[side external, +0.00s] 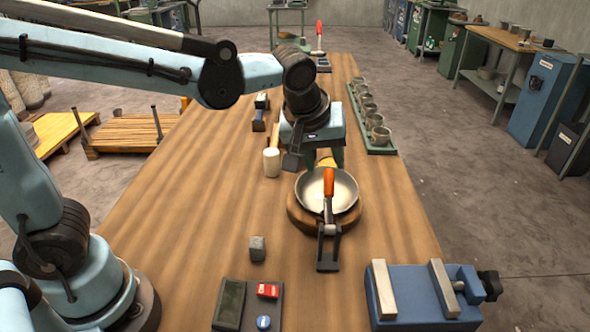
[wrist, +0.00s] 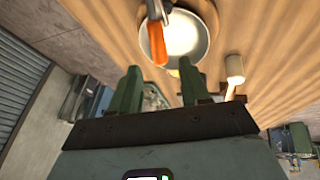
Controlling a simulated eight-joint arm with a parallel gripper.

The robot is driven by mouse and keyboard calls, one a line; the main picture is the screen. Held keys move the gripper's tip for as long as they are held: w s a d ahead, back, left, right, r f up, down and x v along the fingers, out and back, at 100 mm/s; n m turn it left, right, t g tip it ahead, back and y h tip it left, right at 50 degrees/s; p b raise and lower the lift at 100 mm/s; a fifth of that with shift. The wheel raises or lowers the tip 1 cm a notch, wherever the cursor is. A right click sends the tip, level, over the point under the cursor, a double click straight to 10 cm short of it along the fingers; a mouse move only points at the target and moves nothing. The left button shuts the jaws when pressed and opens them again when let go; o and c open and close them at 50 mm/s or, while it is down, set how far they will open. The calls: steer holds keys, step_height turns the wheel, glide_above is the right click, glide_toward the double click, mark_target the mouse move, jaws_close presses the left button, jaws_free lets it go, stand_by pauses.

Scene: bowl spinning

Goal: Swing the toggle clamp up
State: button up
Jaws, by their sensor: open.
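The toggle clamp (side external: 328,222) stands at the near edge of the round wooden block (side external: 296,214), its orange-red handle (side external: 328,182) pointing up in front of the bowl. The metal bowl (side external: 345,190) sits on the block. In the wrist view the orange handle (wrist: 157,44) lies over the left part of the bowl (wrist: 188,38). My gripper (side external: 327,160) is behind the bowl, on its far side, with fingers downward. In the wrist view its two green fingers (wrist: 160,88) are apart, with nothing held between them. The handle is beyond the fingertips, apart from them.
A mallet (side external: 271,162) lies left of the bowl. A grey cube (side external: 257,248) and a control box with red and blue buttons (side external: 266,308) are nearer. A blue vise (side external: 415,298) stands at near right. A green tray of cups (side external: 380,150) lines the right edge.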

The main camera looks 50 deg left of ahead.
steer(key=w+a+r+v, duration=0.1)
steer(key=v, duration=1)
steer(key=s+a+f+n+g, duration=0.1)
steer(key=s+a+g, duration=0.35)
steer(key=s, duration=0.55)
steer(key=shift+g+h, duration=0.25)
steer(key=shift+h, duration=0.15)
steer(key=f, duration=2.5)
steer(key=shift+w+d+f, duration=0.15)
steer(key=shift+w+d, duration=0.2)
steer(key=shift+d, duration=0.05)
steer(key=r+m+t, duration=0.1)
steer(key=w+a+r+m+t, duration=0.1)
steer(key=r, duration=0.1)
steer(key=w+a+r+m+t, duration=0.1)
steer(key=r, duration=0.1)
steer(key=shift+a+r, duration=0.15)
steer(key=shift+r, duration=0.05)
step_height(320, 180, up, 6)
steer(key=a+m+t, duration=0.2)
steer(key=m+t, duration=0.1)
steer(key=m, duration=0.2)
steer(key=n, duration=0.7)
glide_toward(328, 170)
steer(key=shift+g+y, duration=0.4)
steer(key=x, duration=1)
steer(key=shift+w+d+f, duration=0.2)
steer(key=shift+w+d, duration=0.05)
steer(key=shift+w, duration=0.25)
